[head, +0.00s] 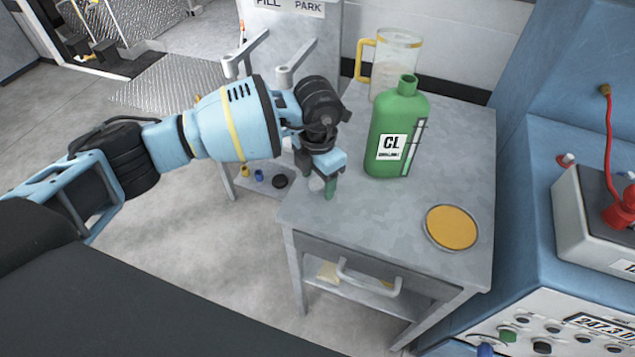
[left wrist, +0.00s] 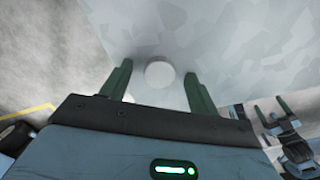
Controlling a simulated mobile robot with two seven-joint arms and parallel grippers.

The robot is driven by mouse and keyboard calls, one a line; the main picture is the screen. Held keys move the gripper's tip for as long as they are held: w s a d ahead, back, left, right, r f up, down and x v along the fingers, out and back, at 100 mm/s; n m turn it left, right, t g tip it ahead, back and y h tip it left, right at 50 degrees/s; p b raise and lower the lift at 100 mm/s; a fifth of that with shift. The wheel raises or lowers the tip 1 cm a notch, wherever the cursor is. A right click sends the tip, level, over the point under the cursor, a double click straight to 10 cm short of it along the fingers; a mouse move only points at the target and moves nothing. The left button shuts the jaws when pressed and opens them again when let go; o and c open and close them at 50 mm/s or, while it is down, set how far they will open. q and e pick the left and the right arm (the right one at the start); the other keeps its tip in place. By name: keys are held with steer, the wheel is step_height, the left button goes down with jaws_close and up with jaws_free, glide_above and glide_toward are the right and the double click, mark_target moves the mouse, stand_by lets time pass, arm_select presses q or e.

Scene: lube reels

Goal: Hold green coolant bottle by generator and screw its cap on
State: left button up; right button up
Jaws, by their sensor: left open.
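The green coolant bottle (head: 397,135), labelled CL, stands upright on the grey cart top. Its neck (head: 408,84) looks open, with no cap on it. A small whitish round piece, which looks like the cap (left wrist: 160,74), lies on the cart top in the left wrist view. My left gripper (head: 322,188) is open over the cart's near left corner, left of the bottle and apart from it. In the left wrist view its two green fingers (left wrist: 158,88) stand on either side of the round piece. What looks like my right gripper (left wrist: 273,112) shows small at that view's right edge.
A clear jug with a yellow handle (head: 396,62) stands behind the bottle. A round tin with an orange-yellow top (head: 452,228) sits at the cart's front right. The blue generator (head: 555,100) is close on the right. The cart top (head: 365,222) is clear between gripper and tin.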

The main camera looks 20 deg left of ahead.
mark_target(318, 183)
arm_select(q)
steer(key=c, duration=1.1)
steer(key=shift+o, duration=0.2)
steer(key=shift+r, duration=0.1)
step_height(318, 183, up, 10)
